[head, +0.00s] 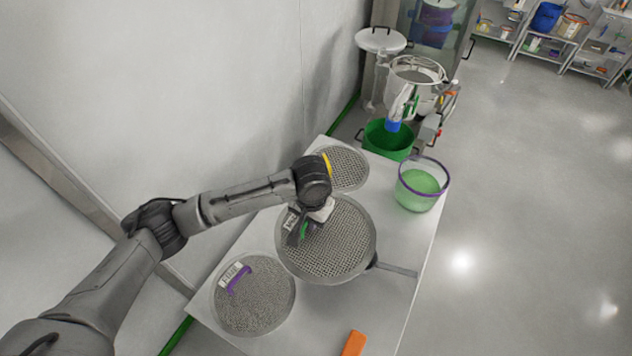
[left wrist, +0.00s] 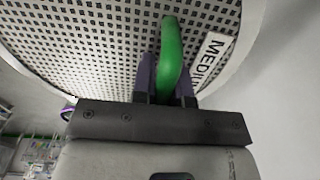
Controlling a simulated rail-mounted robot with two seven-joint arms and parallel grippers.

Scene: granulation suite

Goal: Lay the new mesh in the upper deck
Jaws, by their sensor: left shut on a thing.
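A round mesh disc (head: 335,250) with a green handle and a white label is at the middle of the table in the head view. My left gripper (head: 302,232) is shut on its green handle, near the disc's left edge. In the left wrist view the green handle (left wrist: 172,55) stands between the dark fingers, and the mesh (left wrist: 90,45) fills the top beside a label (left wrist: 211,58) reading "MEDI", partly cut off. My right gripper is not in view.
A mesh with a purple handle (head: 255,308) lies front left, and another mesh (head: 348,170) lies behind. A clear purple-rimmed tub (head: 420,190) stands at the table's right edge. An orange block (head: 354,344) lies in front. A green bucket (head: 386,142) and a round-topped machine (head: 418,70) stand beyond.

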